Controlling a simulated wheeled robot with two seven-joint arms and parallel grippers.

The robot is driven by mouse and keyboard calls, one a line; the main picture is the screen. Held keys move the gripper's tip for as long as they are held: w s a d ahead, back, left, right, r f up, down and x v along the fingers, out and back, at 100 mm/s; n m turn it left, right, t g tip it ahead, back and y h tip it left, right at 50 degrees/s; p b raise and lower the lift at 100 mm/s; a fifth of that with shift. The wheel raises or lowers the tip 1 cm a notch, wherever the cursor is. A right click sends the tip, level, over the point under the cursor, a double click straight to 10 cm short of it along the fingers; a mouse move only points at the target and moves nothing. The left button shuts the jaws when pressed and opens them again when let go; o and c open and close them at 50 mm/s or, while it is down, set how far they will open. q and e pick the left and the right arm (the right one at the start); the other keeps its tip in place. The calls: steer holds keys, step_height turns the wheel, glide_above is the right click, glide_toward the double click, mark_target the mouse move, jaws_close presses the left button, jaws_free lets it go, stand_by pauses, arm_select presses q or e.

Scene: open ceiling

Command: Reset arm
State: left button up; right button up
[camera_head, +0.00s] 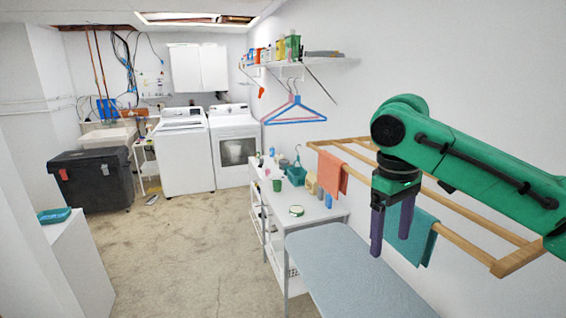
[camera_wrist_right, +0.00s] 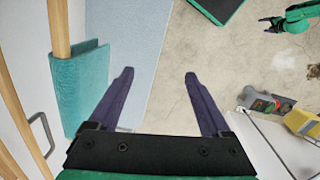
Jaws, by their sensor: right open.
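My right arm comes in from the right in the head view, green with a dark wrist. My right gripper (camera_head: 390,243) hangs with its two purple fingers pointing down, in front of the wooden drying rack and above the far part of the blue ironing board. In the right wrist view my right gripper (camera_wrist_right: 158,75) has its fingers spread wide with nothing between them. My left gripper (camera_wrist_right: 271,22) shows small at the upper right of the right wrist view; its jaw opening is too small to tell. It does not show in the head view.
The wall-mounted drying rack (camera_head: 470,212) holds an orange cloth (camera_head: 332,174) and a teal cloth (camera_head: 418,238), close to my right arm. The ironing board (camera_head: 350,280) lies below. A white shelf table (camera_head: 275,207) with small items stands beyond. The floor (camera_head: 170,255) at left is open.

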steer(key=s+a+f+n+t+y, duration=0.1)
steer(key=s+a+f+n+y, duration=0.15)
steer(key=a+f, duration=0.75)
steer(key=s+a+f+n+t+y, duration=0.1)
steer(key=s+a+f+n+y, duration=0.15)
steer(key=a+f, duration=0.8)
steer(key=s+d+f+m+t+h, duration=0.15)
steer(key=s+d+f+m, duration=0.25)
steer(key=s+d+f, duration=0.55)
steer(key=s+d+f+m+h, duration=0.2)
steer(key=s+d+f+m, duration=0.25)
steer(key=d, duration=1.05)
step_height(320, 180, down, 27)
steer(key=s+g+b, duration=0.1)
steer(key=b, duration=0.4)
arm_select(q)
step_height(320, 180, down, 9)
steer(key=b, duration=0.4)
steer(key=shift+s+d, duration=0.2)
steer(key=shift+s, duration=0.05)
arm_select(e)
steer(key=s+d+f+g, duration=0.1)
steer(key=s+d+f, duration=0.1)
steer(key=s+f, duration=1.5)
step_height(320, 180, down, 2)
steer(key=shift+s, duration=0.2)
